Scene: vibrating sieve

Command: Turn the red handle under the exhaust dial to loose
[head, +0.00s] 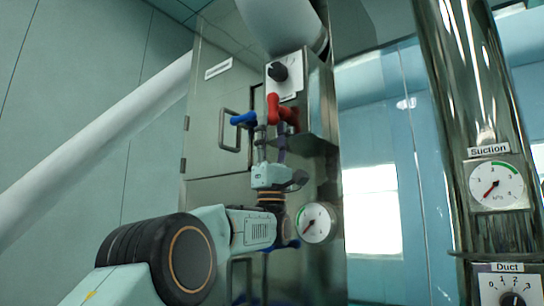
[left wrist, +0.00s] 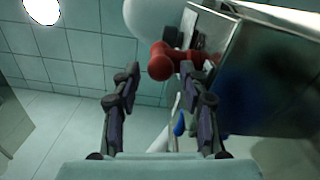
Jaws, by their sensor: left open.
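The red handle (head: 281,110) sticks out of a metal box below a plate with a black knob dial (head: 279,72); the dial's lettering is too small to read. My left gripper (head: 272,142) points up just below the red handle. In the left wrist view the left gripper (left wrist: 154,72) is open, its two fingers spread. The red handle (left wrist: 160,62) shows there beyond the fingertips, nearer the right finger, which partly covers its mount. I cannot tell whether they touch. My right gripper is not in view.
A blue handle (head: 244,119) sits just left of the red one. A metal cabinet door with a grip bar (head: 224,130) lies behind. A round gauge (head: 316,222) sits lower right of my gripper. A shiny pipe with a Suction gauge (head: 497,186) stands at the right.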

